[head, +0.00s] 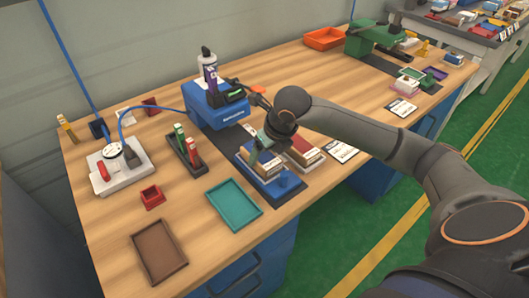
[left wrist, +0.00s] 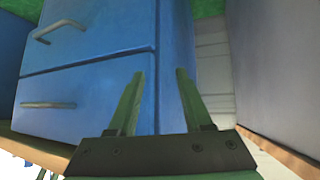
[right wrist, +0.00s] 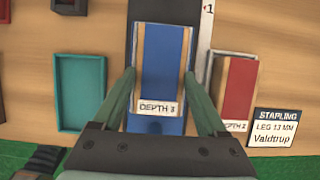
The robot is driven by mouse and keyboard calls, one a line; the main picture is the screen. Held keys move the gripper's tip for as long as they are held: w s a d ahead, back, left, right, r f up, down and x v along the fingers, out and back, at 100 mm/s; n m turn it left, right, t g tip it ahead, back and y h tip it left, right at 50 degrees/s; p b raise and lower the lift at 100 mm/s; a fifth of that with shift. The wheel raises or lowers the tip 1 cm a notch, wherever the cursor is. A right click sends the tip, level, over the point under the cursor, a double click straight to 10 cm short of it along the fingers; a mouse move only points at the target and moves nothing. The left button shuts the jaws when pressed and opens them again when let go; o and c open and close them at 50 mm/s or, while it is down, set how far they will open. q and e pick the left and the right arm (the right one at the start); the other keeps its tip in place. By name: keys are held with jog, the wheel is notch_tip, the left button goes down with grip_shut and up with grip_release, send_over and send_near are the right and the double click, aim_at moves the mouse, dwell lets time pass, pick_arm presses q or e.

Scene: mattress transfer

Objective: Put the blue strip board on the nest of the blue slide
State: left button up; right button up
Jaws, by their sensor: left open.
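The blue strip board (right wrist: 165,60) is a wood-coloured block with a blue stripe and a white "DEPTH" label. In the head view the blue strip board (head: 260,165) is at the blue slide (head: 287,189), under my right gripper (head: 262,142). In the right wrist view my right gripper (right wrist: 160,73) has one finger along each long side of the board. Whether the fingers press on it, or it rests fully in the nest, I cannot tell; the board covers the nest. My left gripper (left wrist: 160,72) is open and empty, facing a blue drawer cabinet.
A red strip board (right wrist: 234,90) stands right of the slide, beside a "STARLING" card (right wrist: 274,128). A teal tray (head: 235,204) lies to the left. A blue machine (head: 215,108) with a bottle stands behind. A brown tray (head: 158,251) is at front left.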

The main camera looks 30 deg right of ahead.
jog(key=o, duration=0.4)
jog(key=shift+c, duration=0.2)
jog(key=shift+r, duration=0.4)
jog(key=p+v, duration=0.1)
jog(key=v, duration=1)
jog(key=shift+s+r, duration=0.2)
jog(key=shift+r, duration=0.05)
